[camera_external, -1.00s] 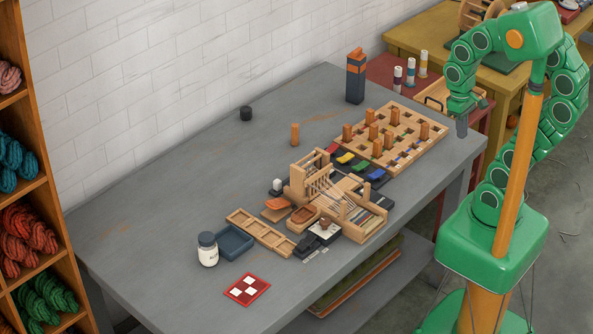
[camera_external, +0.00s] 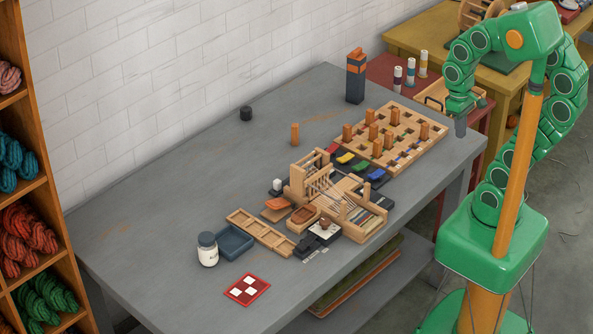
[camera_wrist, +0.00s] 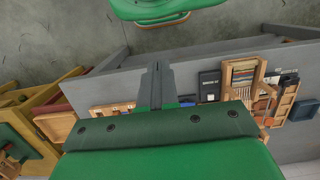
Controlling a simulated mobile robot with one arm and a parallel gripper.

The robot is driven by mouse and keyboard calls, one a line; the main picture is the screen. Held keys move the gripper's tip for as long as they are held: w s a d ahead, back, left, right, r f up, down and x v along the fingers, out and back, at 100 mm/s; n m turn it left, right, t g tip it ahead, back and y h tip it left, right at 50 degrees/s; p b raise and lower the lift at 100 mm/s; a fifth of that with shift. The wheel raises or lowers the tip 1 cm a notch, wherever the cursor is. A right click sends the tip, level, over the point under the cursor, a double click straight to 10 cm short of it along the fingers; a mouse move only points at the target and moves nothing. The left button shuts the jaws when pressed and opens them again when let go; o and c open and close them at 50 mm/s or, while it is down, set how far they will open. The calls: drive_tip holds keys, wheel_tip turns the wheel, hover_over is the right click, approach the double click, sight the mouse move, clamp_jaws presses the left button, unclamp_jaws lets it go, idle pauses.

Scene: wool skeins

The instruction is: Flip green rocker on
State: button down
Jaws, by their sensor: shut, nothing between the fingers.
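The green rocker (camera_external: 361,165) sits in a row of coloured rockers on a dark panel, between the yellow rocker (camera_external: 345,158) and the blue rocker (camera_external: 377,174), in the external view. Whether it is tipped on or off is too small to tell. My gripper (camera_external: 461,127) is shut and empty, pointing down near the table's right edge, well to the right of the rockers and apart from them. In the wrist view my gripper (camera_wrist: 157,68) shows its fingers together; the green rocker cannot be made out there.
A wooden board with upright pegs (camera_external: 436,129) stands between my gripper and the rockers. A small wooden loom (camera_external: 310,178) stands just in front of the rockers. A red rocker (camera_external: 333,149) is at the row's far end. The table's back left (camera_external: 190,170) is clear.

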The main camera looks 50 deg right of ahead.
drive_tip(key=w+a+f+y, duration=0.1)
drive_tip(key=w+a+f, duration=0.1)
drive_tip(key=w, duration=0.7)
drive_tip(key=w+a+f+y, duration=0.1)
drive_tip(key=w, duration=0.8)
drive_tip(key=t+y, duration=0.2)
hover_over(355, 167)
drive_tip(key=s+d, duration=0.1)
drive_tip(key=d, duration=0.4)
wheel_tip(355, 167, down, 8)
drive_tip(key=r, duration=0.1)
drive_tip(key=shift+w+f, duration=0.5)
drive_tip(key=shift+f, duration=0.1)
drive_tip(key=shift+f, duration=0.15)
drive_tip(key=x, duration=1.3)
drive_tip(key=shift+s+f, duration=0.1)
drive_tip(key=shift+f, duration=0.35)
drive_tip(key=shift+h, duration=0.3)
